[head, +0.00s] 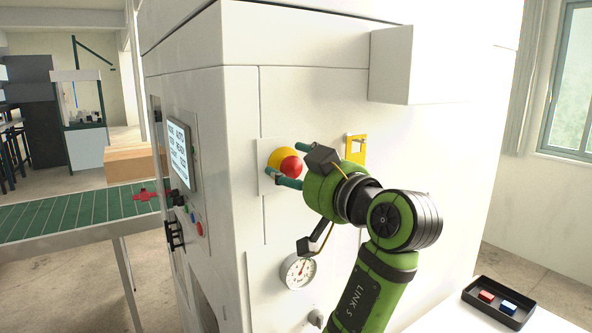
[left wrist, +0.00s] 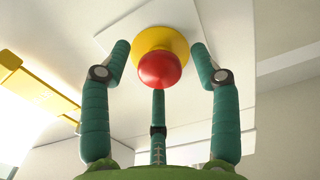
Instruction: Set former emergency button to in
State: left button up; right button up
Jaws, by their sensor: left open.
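The emergency button has a red mushroom cap (head: 291,166) on a yellow base (head: 276,158), set on a white plate on the side of the white box former (head: 213,112). In the left wrist view the red cap (left wrist: 164,70) stands out in front of the yellow base (left wrist: 160,42). My left gripper (head: 287,166) is open and faces the button, its green fingers on either side of the cap. A third finger shows below the cap in the left wrist view. I cannot tell whether any finger touches it. My right gripper is not in view.
A yellow bracket (head: 356,148) is fixed on the wall right of the button. A gauge (head: 298,271) sits below. A white box (head: 420,64) juts out above my arm. A black tray (head: 498,301) holds a red and a blue block. A green conveyor (head: 75,212) lies left.

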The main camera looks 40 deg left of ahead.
pick_arm(q)
jog(key=v, duration=1.2)
